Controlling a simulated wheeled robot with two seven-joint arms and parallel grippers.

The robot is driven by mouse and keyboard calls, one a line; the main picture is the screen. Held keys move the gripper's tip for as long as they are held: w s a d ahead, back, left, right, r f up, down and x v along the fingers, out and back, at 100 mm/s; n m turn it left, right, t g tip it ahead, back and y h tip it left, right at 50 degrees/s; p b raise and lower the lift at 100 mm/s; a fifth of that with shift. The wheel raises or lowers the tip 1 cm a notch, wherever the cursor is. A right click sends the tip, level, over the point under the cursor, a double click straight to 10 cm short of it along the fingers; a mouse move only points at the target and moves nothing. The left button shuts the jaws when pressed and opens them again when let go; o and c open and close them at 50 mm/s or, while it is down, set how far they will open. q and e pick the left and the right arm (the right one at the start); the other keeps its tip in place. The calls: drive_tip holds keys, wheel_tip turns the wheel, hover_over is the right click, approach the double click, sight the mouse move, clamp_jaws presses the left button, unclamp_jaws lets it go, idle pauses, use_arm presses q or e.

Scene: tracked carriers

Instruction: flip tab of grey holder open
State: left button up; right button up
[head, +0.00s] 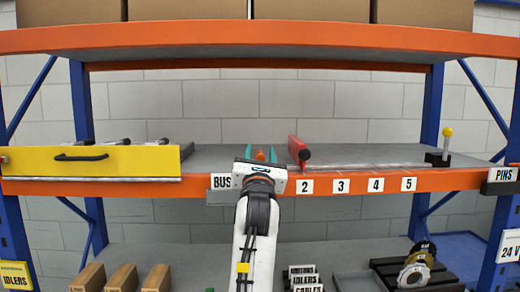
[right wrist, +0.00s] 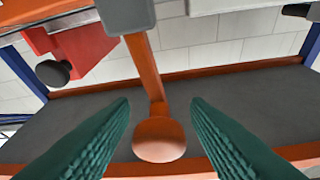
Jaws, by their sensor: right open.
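A grey holder (right wrist: 126,14) shows at the top of the right wrist view, cut by the frame edge. An orange tab (right wrist: 158,140) with a rounded end runs down from beside it. My right gripper (right wrist: 160,118) is open, with one green finger on each side of the tab's rounded end and gaps between. In the head view my right gripper (head: 260,154) is at the shelf front by the BUS label, with the orange tab (head: 260,156) between its fingers. The holder is hidden there behind my gripper. My left gripper is not in view.
A red block with a black knob (head: 298,148) stands just right of my gripper. A yellow drawer front (head: 90,162) is at the left. A yellow-knobbed lever (head: 446,140) stands at the right end of a thin rail. Boxes (head: 310,10) sit on the upper shelf.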

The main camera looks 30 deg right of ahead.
drive_tip(key=shift+d, duration=0.1)
clamp_jaws()
drive_tip(key=m+b, duration=0.1)
drive_tip(key=b, duration=0.1)
drive_tip(key=m+g+h+b, duration=0.1)
drive_tip(key=m, duration=0.1)
drive_tip(key=d+m+b, duration=0.1)
drive_tip(key=b, duration=0.1)
drive_tip(key=shift+s+m+g+h+b, duration=0.25)
drive_tip(key=shift+m+g+h+b, duration=0.05)
drive_tip(key=shift+m+g, duration=0.1)
unclamp_jaws()
